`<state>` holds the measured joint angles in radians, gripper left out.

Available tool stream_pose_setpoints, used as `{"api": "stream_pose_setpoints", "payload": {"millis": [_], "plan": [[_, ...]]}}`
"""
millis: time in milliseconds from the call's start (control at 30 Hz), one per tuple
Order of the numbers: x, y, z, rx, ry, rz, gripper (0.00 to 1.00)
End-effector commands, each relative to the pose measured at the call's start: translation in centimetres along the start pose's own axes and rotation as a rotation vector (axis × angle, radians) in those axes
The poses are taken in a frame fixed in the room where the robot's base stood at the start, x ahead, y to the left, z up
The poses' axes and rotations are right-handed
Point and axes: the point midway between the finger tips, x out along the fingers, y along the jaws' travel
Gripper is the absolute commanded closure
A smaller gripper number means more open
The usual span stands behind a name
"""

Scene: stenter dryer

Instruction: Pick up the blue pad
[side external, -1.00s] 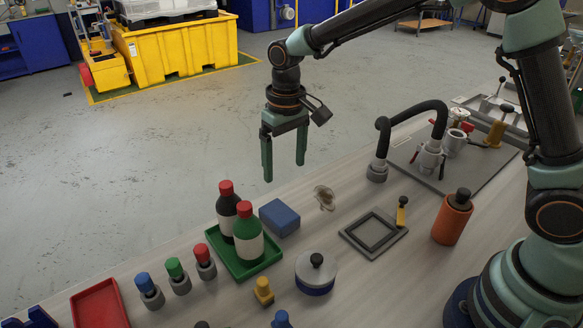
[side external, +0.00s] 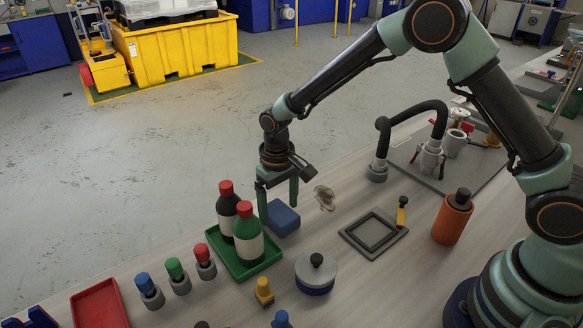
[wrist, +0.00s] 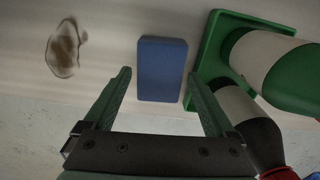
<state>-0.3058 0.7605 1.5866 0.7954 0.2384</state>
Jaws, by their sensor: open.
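The blue pad (side external: 284,219) is a small blue block lying on the table, just right of the green tray. In the wrist view the blue pad (wrist: 162,70) lies between and just beyond the fingertips. My gripper (side external: 278,205) is open, its fingers pointing down around the pad's place in the side view. In the wrist view my gripper (wrist: 158,78) has one finger on each side of the pad's line, with nothing held. The right finger is close to the green tray's edge. I cannot tell whether either finger touches the pad.
A green tray (side external: 270,262) with two bottles (side external: 248,235) stands close on the left. A brown stain-like patch (side external: 324,198) is to the right. A grey square frame (side external: 352,237) and a lidded round pot (side external: 315,275) sit nearer. The table's far edge is close behind.

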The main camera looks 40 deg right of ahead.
Motion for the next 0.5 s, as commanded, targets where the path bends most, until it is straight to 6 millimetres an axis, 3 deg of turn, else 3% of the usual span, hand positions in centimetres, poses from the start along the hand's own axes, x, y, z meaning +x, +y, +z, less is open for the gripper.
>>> {"api": "stream_pose_setpoints", "payload": {"millis": [200,433,467,500], "plan": [[2.2,0.0,0.0,0.0,0.001,0.0,0.1],[2.3,0.0,0.0,0.0,0.002,0.0,0.1],[2.3,0.0,0.0,0.0,0.002,0.0,0.18],[2.3,0.0,0.0,0.0,0.001,0.0,0.33]]}}
